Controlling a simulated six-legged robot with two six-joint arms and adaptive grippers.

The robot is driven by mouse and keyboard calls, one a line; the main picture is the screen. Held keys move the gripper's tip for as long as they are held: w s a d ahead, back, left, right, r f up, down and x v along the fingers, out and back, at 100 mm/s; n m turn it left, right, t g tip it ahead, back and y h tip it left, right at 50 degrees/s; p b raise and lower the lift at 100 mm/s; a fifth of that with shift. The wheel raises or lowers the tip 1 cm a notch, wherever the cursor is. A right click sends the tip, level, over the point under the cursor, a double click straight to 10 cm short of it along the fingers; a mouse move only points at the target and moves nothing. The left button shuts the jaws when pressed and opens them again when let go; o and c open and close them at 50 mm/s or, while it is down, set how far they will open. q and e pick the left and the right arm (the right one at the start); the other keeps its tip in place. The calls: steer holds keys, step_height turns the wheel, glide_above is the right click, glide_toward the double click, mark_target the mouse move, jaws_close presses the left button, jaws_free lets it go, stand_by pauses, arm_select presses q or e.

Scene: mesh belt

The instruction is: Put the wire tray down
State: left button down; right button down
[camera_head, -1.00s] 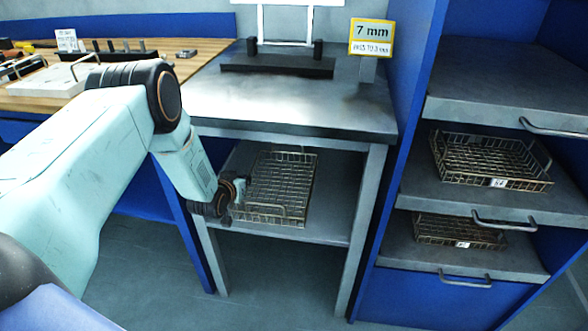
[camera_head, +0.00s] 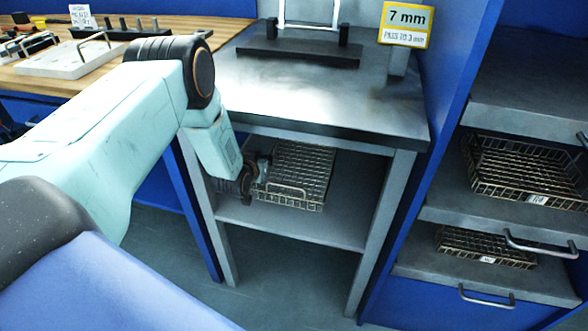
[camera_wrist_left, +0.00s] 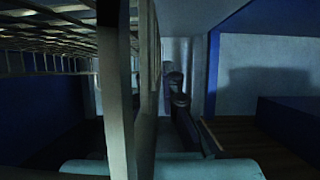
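The wire tray (camera_head: 300,176) is a shallow mesh basket with wire handles. In the head view it is in the space above the lower shelf (camera_head: 330,228) of the grey table, set back from the shelf's front edge. I cannot tell whether its bottom touches the shelf. My left gripper (camera_head: 259,174) is at the tray's left side and appears shut on it; the fingertips are partly hidden. In the left wrist view the tray's mesh (camera_wrist_left: 50,38) fills the upper left, with upright bars close to the camera. My right gripper is not in view.
The grey tabletop (camera_head: 300,95) is above the tray, with a black stand (camera_head: 298,53) and a yellow-edged 7 mm sign (camera_head: 405,24). Table legs flank the shelf. Two more wire trays (camera_head: 530,172) (camera_head: 488,246) sit on shelves at right. The shelf right of my tray is bare.

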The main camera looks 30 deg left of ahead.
arm_select(q)
step_height(320, 180, down, 5)
steer(key=shift+d+b, duration=0.1)
steer(key=shift+b, duration=0.7)
steer(key=shift+f, duration=0.35)
step_height(320, 180, down, 3)
steer(key=shift+f+b, duration=0.1)
steer(key=shift+b, duration=0.75)
steer(key=shift+f, duration=0.15)
steer(key=c, duration=1.6)
jaws_free()
steer(key=shift+o, duration=0.4)
